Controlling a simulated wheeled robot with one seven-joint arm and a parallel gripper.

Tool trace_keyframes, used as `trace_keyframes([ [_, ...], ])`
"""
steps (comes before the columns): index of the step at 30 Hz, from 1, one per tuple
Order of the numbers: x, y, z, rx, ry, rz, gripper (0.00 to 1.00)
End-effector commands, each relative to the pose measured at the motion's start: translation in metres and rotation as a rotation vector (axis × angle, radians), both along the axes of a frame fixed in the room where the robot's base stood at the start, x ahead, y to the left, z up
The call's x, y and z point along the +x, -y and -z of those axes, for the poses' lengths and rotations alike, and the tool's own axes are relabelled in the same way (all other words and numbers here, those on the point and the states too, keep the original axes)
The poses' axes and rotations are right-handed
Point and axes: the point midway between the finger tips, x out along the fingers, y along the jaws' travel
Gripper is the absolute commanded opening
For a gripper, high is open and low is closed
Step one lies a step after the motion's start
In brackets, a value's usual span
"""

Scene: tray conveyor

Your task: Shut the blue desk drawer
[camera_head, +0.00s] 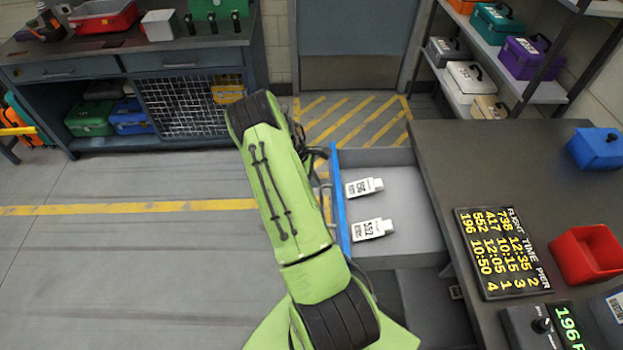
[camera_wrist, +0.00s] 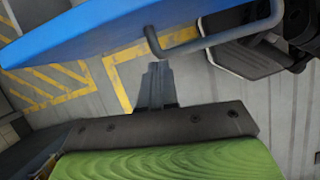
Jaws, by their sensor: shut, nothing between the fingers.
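The blue-fronted desk drawer (camera_head: 341,205) stands pulled out to the left of the dark desk, its grey inside open to view. Two white tags (camera_head: 364,187) (camera_head: 372,229) lie in it. Its blue front also fills the top of the wrist view (camera_wrist: 130,30), with a grey bar handle (camera_wrist: 215,38) on it. My gripper (camera_wrist: 156,72) is shut and empty, its fingertips just below the blue front and left of the handle in that view. I cannot tell whether it touches the front. In the head view my green arm hides the gripper, which is on the drawer's outer side.
The desk top (camera_head: 440,150) holds a flight board (camera_head: 502,253), a red bin (camera_head: 587,254) and a blue box (camera_head: 596,148). A workbench (camera_head: 130,62) stands at the back left and shelves (camera_head: 510,60) at the back right. The floor left of my arm is clear.

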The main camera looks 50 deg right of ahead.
Motion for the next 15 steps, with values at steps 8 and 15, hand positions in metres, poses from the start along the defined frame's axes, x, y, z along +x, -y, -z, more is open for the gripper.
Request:
trace_keyframes([
  [8,-0.019,0.016,0.000,-0.001,-0.002,0.005,0.00],
  [15,-0.061,0.052,0.000,-0.002,-0.002,0.006,0.00],
])
